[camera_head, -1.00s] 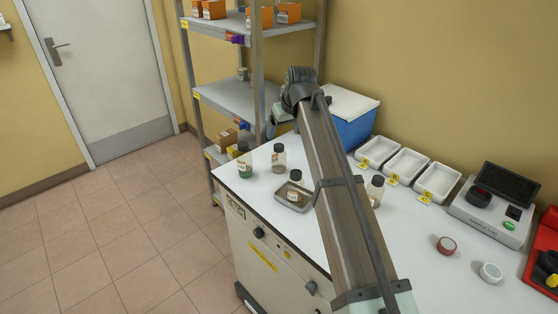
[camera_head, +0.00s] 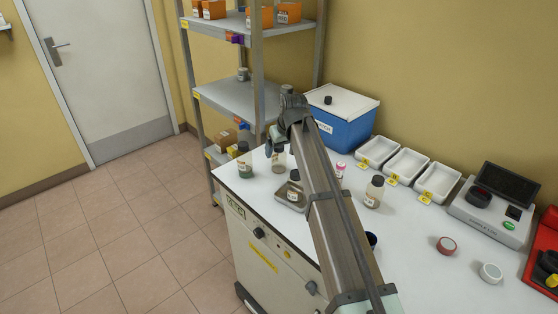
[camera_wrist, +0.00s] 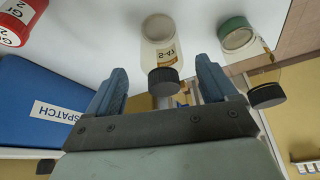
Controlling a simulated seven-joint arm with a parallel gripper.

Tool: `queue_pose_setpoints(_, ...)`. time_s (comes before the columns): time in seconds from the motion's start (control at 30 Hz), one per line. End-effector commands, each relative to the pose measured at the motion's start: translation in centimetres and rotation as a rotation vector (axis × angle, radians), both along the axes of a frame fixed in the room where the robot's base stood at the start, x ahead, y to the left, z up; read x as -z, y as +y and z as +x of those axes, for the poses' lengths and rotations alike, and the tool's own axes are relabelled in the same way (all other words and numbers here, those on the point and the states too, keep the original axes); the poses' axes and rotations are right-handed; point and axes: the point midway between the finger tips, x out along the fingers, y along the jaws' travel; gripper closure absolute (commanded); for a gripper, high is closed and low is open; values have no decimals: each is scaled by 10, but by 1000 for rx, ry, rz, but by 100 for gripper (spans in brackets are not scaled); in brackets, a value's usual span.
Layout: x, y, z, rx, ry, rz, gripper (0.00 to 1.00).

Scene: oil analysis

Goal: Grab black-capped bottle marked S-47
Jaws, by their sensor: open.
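My gripper (camera_head: 274,146) is open above the back left of the white bench. In the wrist view its blue fingers (camera_wrist: 161,88) are spread on either side of a clear, black-capped bottle (camera_wrist: 158,52), with the cap toward the palm. The bottle's label is only partly legible, so I cannot be sure of its mark. In the head view this bottle (camera_head: 279,164) is partly hidden by the gripper. Other dark-capped bottles are one with green contents (camera_head: 244,162), one in a metal tray (camera_head: 294,191) and one right of my arm (camera_head: 374,193).
The green-bottomed bottle (camera_wrist: 238,36) is close beside the right finger in the wrist view. A blue box (camera_head: 345,124) with a white lid stands behind, with a small dark object on it. A red-and-white vial (camera_head: 341,170) and white trays (camera_head: 404,165) are to the right.

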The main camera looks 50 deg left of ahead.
Motion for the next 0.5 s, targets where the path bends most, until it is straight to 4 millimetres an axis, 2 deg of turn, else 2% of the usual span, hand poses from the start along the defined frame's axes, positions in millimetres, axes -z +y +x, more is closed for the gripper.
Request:
queue_pose_setpoints(0.3,38,14,3,0,0,-1,15)
queue_pose_setpoints(0.5,42,15,3,0,0,-1,15)
